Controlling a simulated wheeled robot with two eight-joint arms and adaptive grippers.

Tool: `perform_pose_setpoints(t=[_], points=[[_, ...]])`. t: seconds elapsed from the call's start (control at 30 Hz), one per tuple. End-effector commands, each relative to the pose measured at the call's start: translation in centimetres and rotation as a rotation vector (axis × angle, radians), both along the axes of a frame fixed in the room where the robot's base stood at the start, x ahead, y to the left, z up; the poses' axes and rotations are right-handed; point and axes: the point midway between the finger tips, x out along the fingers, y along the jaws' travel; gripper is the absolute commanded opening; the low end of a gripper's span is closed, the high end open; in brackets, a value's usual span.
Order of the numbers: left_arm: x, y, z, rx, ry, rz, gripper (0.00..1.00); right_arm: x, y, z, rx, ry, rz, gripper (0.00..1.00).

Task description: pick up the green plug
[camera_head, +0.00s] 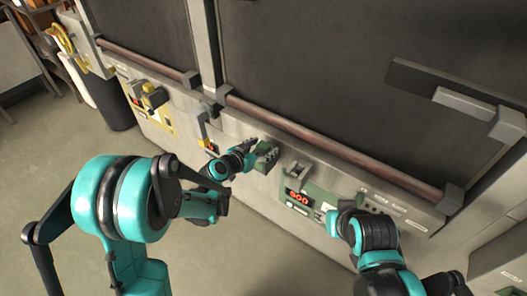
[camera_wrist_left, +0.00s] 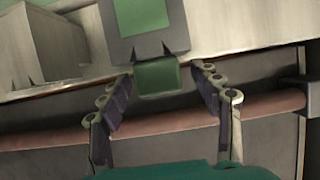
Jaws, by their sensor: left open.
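The green plug (camera_wrist_left: 157,78) is a small green block. In the left wrist view it lies between my left gripper's fingers (camera_wrist_left: 160,92), with a gap on each side. It sits at the lower end of a grey-framed green piece on the machine front. My left gripper (camera_head: 264,155) is open at the grey panel in the head view, where its fingers and dark green parts overlap and the plug is hard to pick out. My right arm reaches the panel farther right; its fingers cannot be made out.
A reddish-brown rail (camera_head: 320,142) runs above the panel, close behind the plug in the left wrist view. A grey box (camera_head: 298,174) and a red lit display (camera_head: 297,197) are right of my left gripper. A yellow-marked switch block (camera_head: 152,97) is farther left.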

Motion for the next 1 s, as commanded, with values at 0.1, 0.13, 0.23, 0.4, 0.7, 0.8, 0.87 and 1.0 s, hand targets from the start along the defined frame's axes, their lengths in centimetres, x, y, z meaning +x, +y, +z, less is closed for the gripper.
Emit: perform_pose_setpoints(t=[0.1,0.13,0.23,0.4,0.7,0.8,0.87,1.0], points=[[0.5,-0.4,-0.2,-0.001,0.0,0.001,0.64,0.0,0.0,-0.1,0.0,0.0,0.0,0.4],[0.5,-0.4,-0.2,-0.001,0.0,0.001,0.64,0.0,0.0,-0.1,0.0,0.0,0.0,0.4],[0.5,-0.3,-0.2,0.0,0.0,0.001,0.64,0.0,0.0,-0.1,0.0,0.0,0.0,0.4],[0.5,-0.3,-0.2,0.0,0.0,0.001,0.24,0.0,0.0,-0.1,0.0,0.0,0.0,0.4],[0.5,-0.3,-0.2,0.0,0.0,0.001,0.08,0.0,0.0,-0.1,0.0,0.0,0.0,0.4],[0.5,-0.3,0.2,0.0,0.0,0.001,0.08,0.0,0.0,0.1,0.0,0.0,0.0,0.4],[0.4,-0.3,0.8,0.0,0.0,0.001,0.08,0.0,0.0,0.3,0.0,0.0,0.0,0.4],[0.4,-0.3,3.6,0.0,0.0,0.001,0.08,0.0,0.0,1.4,0.0,0.0,0.0,0.4]])
